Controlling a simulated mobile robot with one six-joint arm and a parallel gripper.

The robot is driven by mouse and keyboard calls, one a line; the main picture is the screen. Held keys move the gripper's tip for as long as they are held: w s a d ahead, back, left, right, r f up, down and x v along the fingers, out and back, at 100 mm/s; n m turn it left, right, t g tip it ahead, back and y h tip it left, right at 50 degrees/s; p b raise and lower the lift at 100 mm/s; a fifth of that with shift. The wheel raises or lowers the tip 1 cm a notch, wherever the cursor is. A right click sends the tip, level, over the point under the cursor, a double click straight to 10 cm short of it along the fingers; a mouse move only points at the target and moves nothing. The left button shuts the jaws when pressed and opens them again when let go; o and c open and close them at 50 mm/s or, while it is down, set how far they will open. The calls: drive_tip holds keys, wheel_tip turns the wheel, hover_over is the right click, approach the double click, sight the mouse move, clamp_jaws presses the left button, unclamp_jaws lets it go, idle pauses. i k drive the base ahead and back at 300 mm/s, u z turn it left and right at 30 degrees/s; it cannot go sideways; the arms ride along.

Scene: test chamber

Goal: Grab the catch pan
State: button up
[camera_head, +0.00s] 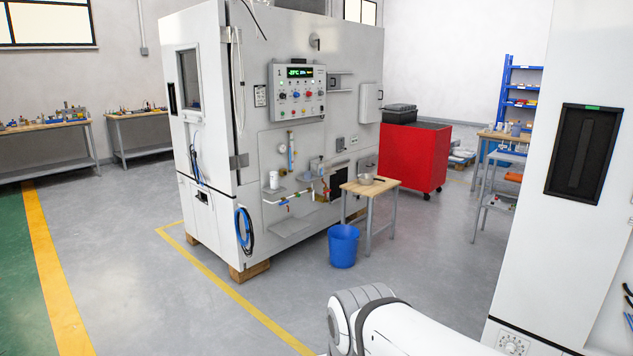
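A small metal pan (366,179), which looks like the catch pan, sits on the small wooden-topped table (384,186) beside the large white test chamber (262,120). It is small in the view, and I cannot see what is inside it. A part of my white arm reaches in from the bottom right, well in front of the table. My gripper is not in view, and I cannot tell how it stands relative to the pan.
A blue bucket (343,246) stands on the floor before the small table. A tall white cabinet (560,200) blocks the right. Grey floor (400,270) is open in front of the bucket. Benches stand along the left wall.

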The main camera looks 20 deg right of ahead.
sight(372, 180)
drive_tip(key=z, duration=0.25)
drive_tip(key=i, duration=2.5)
drive_tip(key=z, duration=0.7)
drive_tip(key=i, duration=1.85)
drive_tip(key=z, duration=0.55)
drive_tip(key=i, duration=1.9)
drive_tip(key=z, duration=0.2)
